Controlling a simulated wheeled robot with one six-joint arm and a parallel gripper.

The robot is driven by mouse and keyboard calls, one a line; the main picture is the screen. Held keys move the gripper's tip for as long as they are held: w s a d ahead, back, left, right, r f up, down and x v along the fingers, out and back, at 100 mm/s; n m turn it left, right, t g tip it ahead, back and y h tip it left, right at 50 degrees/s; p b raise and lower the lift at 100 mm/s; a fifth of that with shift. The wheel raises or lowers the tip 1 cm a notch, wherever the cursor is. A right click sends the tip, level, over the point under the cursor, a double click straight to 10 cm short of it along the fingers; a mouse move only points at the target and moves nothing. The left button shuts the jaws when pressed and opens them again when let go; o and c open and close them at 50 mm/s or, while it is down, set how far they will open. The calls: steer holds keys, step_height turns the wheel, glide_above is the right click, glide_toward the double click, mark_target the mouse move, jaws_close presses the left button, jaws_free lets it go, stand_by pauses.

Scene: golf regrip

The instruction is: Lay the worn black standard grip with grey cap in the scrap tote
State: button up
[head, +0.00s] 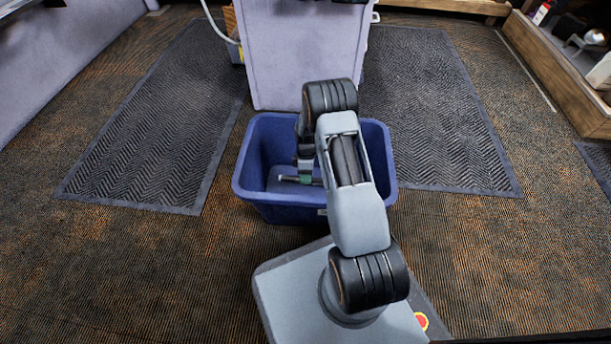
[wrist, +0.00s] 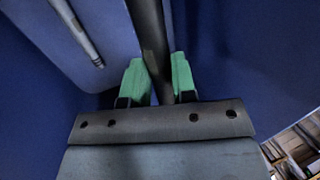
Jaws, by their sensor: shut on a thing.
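The scrap tote (head: 262,205) is a blue open bin on the floor in the middle of the head view. My gripper (wrist: 160,82) has green fingertips and is shut on a black grip (wrist: 149,32), which runs up out of the wrist view. In the head view my gripper (head: 305,178) is inside the tote's opening, and a short end of the grip (head: 288,179) sticks out to its left. I cannot see the grey cap clearly. My arm hides part of the tote.
A grey-lilac cabinet (head: 303,55) stands right behind the tote. Dark mats (head: 150,120) lie on the carpet on both sides.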

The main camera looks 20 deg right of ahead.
steer(key=o, duration=1)
steer(key=shift+c, duration=0.2)
steer(key=p+v, duration=0.5)
steer(key=v, duration=0.8)
steer(key=shift+r+p, duration=0.35)
steer(key=shift+r, duration=0.05)
steer(key=shift+w, duration=0.1)
steer(key=s+a+r+m+t+h+p, duration=0.15)
steer(key=r+p, duration=0.65)
steer(key=r, duration=0.9)
steer(key=s+a+r+m+t+y+p, duration=0.1)
steer(key=s+a+r+m+p, duration=0.2)
steer(key=r+p, duration=0.9)
steer(key=s+a+r+m+t+p, duration=0.1)
steer(key=s+r+p, duration=0.4)
steer(key=r, duration=0.6)
steer(key=s+a+r+m+t+p, duration=0.2)
steer(key=s+r+m+p, duration=0.2)
steer(key=r, duration=0.8)
steer(key=s+a+r+m+t+h+p, duration=0.1)
steer(key=s+r+m+p, duration=0.1)
steer(key=s+r+p, duration=0.6)
step_height(320, 180, up, 3)
steer(key=shift+s+a+r+m, duration=0.15)
steer(key=shift+s+a+m, duration=0.1)
steer(key=shift+a+m, duration=0.1)
